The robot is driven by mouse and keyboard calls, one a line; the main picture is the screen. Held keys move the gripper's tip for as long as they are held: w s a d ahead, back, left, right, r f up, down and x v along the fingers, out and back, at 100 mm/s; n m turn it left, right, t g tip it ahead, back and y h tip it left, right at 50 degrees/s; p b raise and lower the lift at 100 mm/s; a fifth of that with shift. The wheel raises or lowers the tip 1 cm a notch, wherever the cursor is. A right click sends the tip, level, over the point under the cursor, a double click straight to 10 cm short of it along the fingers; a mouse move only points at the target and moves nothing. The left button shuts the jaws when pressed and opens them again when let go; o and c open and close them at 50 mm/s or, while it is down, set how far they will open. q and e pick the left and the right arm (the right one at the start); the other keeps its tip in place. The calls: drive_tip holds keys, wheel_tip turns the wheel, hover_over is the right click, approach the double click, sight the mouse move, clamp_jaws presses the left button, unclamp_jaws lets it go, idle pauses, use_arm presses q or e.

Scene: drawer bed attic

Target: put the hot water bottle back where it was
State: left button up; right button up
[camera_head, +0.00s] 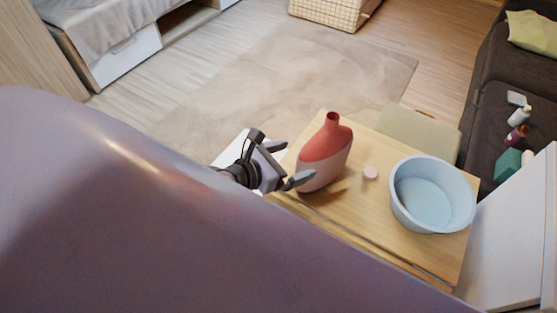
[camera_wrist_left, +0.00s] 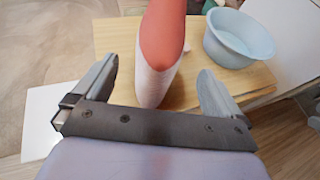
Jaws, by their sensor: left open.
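The hot water bottle (camera_head: 329,148) is red on top and pale pink below, with a short red neck. It stands upright on a small wooden table (camera_head: 380,207), near its left end. My left gripper (camera_head: 281,163) is at the left edge of the table, open, its fingers pointing at the bottle. In the left wrist view the bottle (camera_wrist_left: 162,50) rises just ahead of and between the open fingers (camera_wrist_left: 155,95), with space on both sides. The bottle's neck is cut off there. My right gripper is not in view.
A dark sofa (camera_head: 490,100) with several small items is at the right. A bed with a drawer (camera_head: 125,55) is at the far left. The beige rug (camera_head: 290,80) is clear.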

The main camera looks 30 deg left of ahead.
use_arm(q)
drive_tip(key=s+f+m+y, duration=0.1)
drive_tip(key=s+m, duration=0.3)
drive_tip(key=m, duration=0.7)
drive_tip(key=s+f+m+g+y, duration=0.1)
drive_tip(key=s+f+m, duration=0.3)
drive_tip(key=m, duration=0.7)
drive_tip(key=s+f+m+g+y, duration=0.1)
drive_tip(key=s+f+m, duration=0.2)
drive_tip(key=s+m, duration=0.3)
drive_tip(key=m, duration=0.5)
drive_tip(key=shift+s+a+f+m, duration=0.15)
drive_tip(key=shift+s+a+m, duration=0.05)
drive_tip(key=shift+s+m, duration=0.1)
